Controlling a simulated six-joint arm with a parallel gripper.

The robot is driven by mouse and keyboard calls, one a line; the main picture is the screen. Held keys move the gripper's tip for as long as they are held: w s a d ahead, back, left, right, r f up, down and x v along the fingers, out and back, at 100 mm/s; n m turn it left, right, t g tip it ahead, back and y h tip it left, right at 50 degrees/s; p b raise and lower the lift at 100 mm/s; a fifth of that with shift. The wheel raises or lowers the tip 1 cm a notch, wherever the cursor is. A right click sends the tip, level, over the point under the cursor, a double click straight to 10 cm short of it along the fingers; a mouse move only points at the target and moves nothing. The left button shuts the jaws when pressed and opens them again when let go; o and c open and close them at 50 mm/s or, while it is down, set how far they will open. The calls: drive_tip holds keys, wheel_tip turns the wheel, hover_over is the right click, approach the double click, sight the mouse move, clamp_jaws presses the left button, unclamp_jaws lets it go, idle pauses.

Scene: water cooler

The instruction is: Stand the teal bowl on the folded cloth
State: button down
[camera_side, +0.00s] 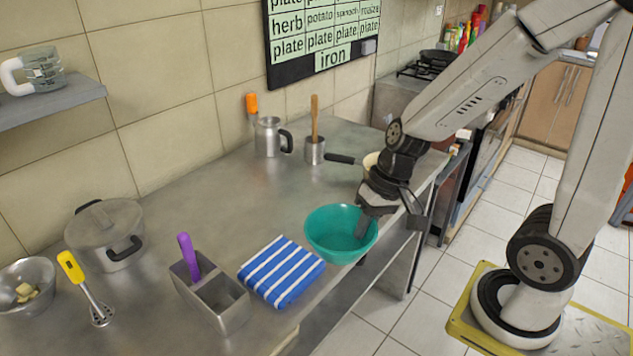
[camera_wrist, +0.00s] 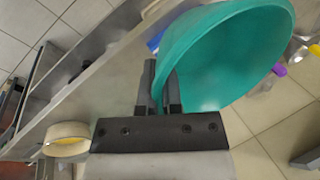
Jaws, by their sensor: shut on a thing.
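The teal bowl (camera_side: 336,229) is at the front edge of the steel counter, just right of the folded cloth. My gripper (camera_side: 364,232) is shut on the bowl's right rim, with one finger inside and one outside. In the wrist view my gripper (camera_wrist: 160,92) pinches the wall of the teal bowl (camera_wrist: 228,55), which fills the upper right. The folded cloth (camera_side: 281,271), blue with white stripes, lies flat on the counter. The bowl is beside the cloth, not over it. I cannot tell how far the bowl's base is above the counter.
A metal caddy (camera_side: 217,297) with a purple-handled tool stands left of the cloth. A metal jug (camera_side: 268,137) and a small pot (camera_side: 314,151) stand at the back. The counter's middle is clear.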

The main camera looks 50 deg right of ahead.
drive_tip(key=w+f, duration=0.4)
drive_tip(key=w, duration=0.5)
approach(300, 258)
drive_tip(key=shift+s+a+f, duration=0.1)
drive_tip(key=shift+a+f, duration=0.15)
drive_tip(key=shift+a, duration=0.2)
drive_tip(key=shift+s+a+f, duration=0.15)
drive_tip(key=shift+a+f, duration=0.15)
drive_tip(key=shift+a, duration=0.2)
drive_tip(key=shift+w+f, duration=0.45)
drive_tip(key=shift+f, duration=0.1)
drive_tip(key=shift+w+f, duration=0.2)
drive_tip(key=shift+f, duration=1.55)
drive_tip(key=shift+f, duration=0.15)
drive_tip(key=c, duration=0.8)
unclamp_jaws()
